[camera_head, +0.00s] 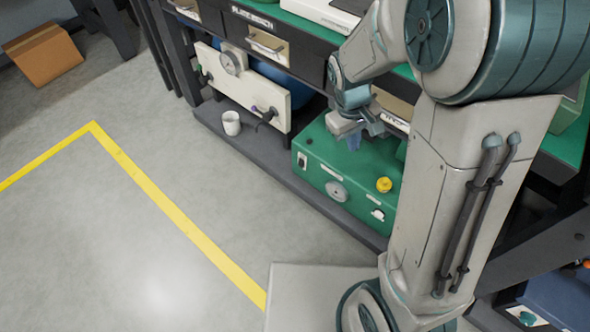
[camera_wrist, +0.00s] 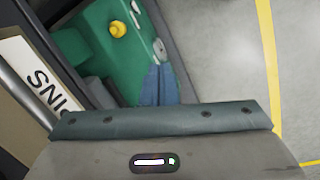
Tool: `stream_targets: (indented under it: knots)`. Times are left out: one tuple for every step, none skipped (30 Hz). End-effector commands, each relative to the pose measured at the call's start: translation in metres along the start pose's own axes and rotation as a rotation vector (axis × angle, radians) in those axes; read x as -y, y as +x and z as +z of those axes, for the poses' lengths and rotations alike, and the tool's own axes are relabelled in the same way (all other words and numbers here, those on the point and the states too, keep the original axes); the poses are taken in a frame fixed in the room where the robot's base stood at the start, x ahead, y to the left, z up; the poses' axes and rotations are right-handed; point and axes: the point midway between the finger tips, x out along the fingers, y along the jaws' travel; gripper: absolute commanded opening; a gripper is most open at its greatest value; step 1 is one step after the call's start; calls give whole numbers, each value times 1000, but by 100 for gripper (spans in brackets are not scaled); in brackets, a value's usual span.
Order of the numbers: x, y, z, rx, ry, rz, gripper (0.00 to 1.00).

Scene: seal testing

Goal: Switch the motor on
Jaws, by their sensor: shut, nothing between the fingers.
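A green box (camera_head: 325,172) sits on the low shelf, with a round gauge (camera_head: 336,191), a yellow knob (camera_head: 383,184) and a small white switch-like part (camera_head: 378,214) on it. Another white plate with a dark part (camera_head: 301,160) is at its left end. I cannot tell which part is the motor's switch. My gripper (camera_head: 353,141) is shut and empty above the box's back left part. In the wrist view, its blue fingers (camera_wrist: 158,87) point towards the gauge (camera_wrist: 160,48), with the yellow knob (camera_wrist: 118,28) to their left. The fingers hide part of the box; contact cannot be told.
A white panel with a gauge (camera_head: 233,61) and a white mug (camera_head: 231,123) are left of the box. Drawers and the bench top are above it. Open floor with a yellow line (camera_head: 180,220) lies in front. A cardboard box (camera_head: 43,54) is far left.

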Motion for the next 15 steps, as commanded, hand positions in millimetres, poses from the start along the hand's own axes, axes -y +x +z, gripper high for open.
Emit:
stream_targets:
  knots:
    - [-2, -11, 13, -20, 52, -18, 0]
    - [-2, -16, 21, -27, 81, -29, 0]
    - [-2, -23, 31, -37, 120, -43, 0]
    - [-2, -28, 40, -46, 150, -53, 0]
    - [-2, -34, 48, -55, 179, -62, 0]
    - [-1, -40, 59, -65, 221, -75, 0]
    - [0, -45, 68, -73, 252, -84, 0]
    - [2, -49, 76, -83, 283, -92, 0]
    - [4, -54, 87, -93, 322, -102, 0]
    - [5, -58, 95, -100, 352, -109, 0]
    - [7, -61, 103, -106, 378, -114, 0]
    - [10, -64, 112, -114, 411, -122, 0]
    - [11, -67, 118, -121, 435, -126, 0]
    - [13, -68, 123, -125, 454, -129, 0]
    - [16, -70, 130, -130, 478, -133, 0]
